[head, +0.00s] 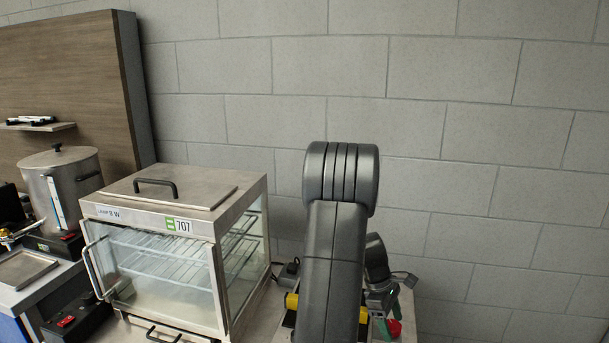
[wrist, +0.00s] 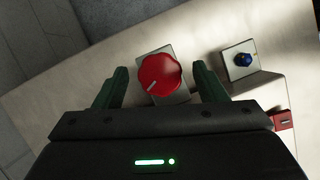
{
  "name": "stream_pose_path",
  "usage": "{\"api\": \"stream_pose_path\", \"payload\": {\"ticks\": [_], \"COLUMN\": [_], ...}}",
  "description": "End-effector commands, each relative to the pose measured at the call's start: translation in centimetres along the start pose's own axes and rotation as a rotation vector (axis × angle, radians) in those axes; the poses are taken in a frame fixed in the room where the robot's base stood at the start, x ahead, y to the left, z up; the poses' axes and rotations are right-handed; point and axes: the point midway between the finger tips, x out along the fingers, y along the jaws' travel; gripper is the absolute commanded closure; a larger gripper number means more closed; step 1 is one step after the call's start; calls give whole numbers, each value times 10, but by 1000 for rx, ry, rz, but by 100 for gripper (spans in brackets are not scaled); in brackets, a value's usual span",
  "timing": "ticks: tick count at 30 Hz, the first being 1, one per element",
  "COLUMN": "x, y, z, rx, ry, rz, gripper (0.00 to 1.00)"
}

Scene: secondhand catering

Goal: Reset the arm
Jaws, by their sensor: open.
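My arm rises in front in the head view, and my gripper (head: 388,328) is partly hidden behind it, low and right of centre. In the wrist view my gripper (wrist: 162,88) is open, with its two green fingers apart. A red knob (wrist: 160,75) with a white mark on a pale square plate shows between the fingers. I cannot tell whether the fingers touch it. A bit of red (head: 394,328) shows by the fingers in the head view.
A glass-fronted display warmer (head: 165,265) stands left of my arm. A steel urn (head: 62,185) stands farther left. A blue knob (wrist: 243,60) on a plate and a red block (wrist: 283,120) lie right of the gripper. A block wall (head: 480,130) is behind.

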Motion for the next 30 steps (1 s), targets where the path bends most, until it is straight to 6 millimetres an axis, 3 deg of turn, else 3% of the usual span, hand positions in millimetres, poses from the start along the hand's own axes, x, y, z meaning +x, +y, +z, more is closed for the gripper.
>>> {"api": "stream_pose_path", "payload": {"ticks": [12, 23, 30], "x": [0, -1, -13], "y": [-2, -2, -8], "z": [0, 1, 9], "rx": [-219, -219, -175], "ry": [1, 1, 11], "rz": [93, 94, 93], "gripper": [35, 35, 35]}}
